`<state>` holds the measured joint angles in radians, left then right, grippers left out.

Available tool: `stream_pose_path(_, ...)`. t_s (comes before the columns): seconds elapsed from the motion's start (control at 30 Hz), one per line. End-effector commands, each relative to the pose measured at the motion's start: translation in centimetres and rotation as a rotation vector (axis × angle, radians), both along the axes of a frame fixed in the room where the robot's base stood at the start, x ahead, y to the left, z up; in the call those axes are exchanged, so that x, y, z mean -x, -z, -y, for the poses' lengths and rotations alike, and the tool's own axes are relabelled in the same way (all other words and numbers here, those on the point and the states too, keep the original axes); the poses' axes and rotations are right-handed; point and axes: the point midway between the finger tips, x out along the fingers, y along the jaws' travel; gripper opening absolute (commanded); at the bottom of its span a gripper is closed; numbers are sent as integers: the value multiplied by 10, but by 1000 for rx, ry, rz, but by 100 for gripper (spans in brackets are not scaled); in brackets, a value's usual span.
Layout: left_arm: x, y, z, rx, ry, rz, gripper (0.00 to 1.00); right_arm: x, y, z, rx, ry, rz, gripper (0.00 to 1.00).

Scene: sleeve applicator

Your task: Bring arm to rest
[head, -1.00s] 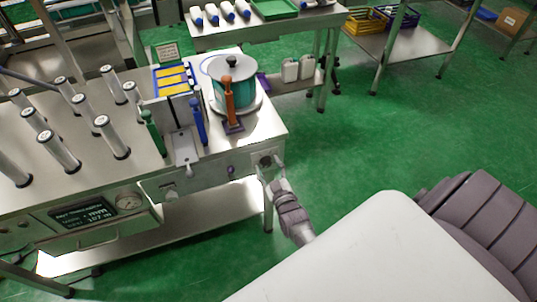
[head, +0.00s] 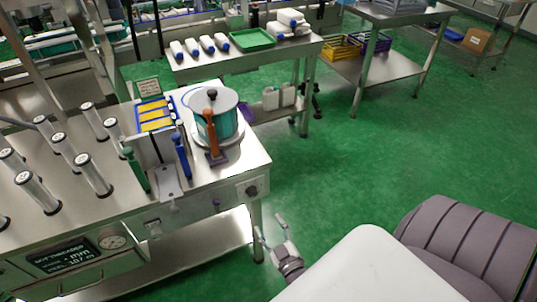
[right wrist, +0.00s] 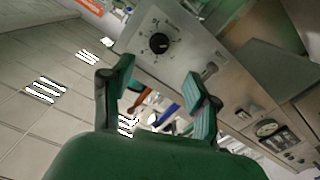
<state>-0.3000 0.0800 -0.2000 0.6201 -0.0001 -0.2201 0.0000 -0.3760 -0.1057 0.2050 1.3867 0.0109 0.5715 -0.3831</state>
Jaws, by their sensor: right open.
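My right gripper (head: 270,224) is open and empty in the head view, just off the right front corner of the steel bench and below its black control knob (head: 252,190). The right wrist view shows the two green-padded fingers of my right gripper (right wrist: 163,82) spread apart with nothing held between them. The knob (right wrist: 159,43) on its pale panel shows beyond the fingers there, apart from them. My left gripper is in neither view.
The steel bench (head: 100,215) holds several upright rollers, a teal drum (head: 222,122) with an orange-handled tool and a gauge panel (head: 65,257). A shelf table with a green tray (head: 251,40) stands behind. Green floor (head: 370,160) to the right is open.

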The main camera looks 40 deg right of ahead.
Motion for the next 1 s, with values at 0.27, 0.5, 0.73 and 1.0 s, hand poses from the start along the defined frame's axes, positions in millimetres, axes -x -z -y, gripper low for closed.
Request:
stream_pose_path(0.27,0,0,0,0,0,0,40,0,0,0,0,0,0,60)
stream_pose_path(0.5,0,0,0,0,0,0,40,3,22,-8,-30,-23,-62,60)
stream_pose_path(0.73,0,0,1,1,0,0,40,52,150,-57,-187,-130,-459,60)
stream_pose_path(1.0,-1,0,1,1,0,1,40,200,285,-83,-296,-164,-1053,60)
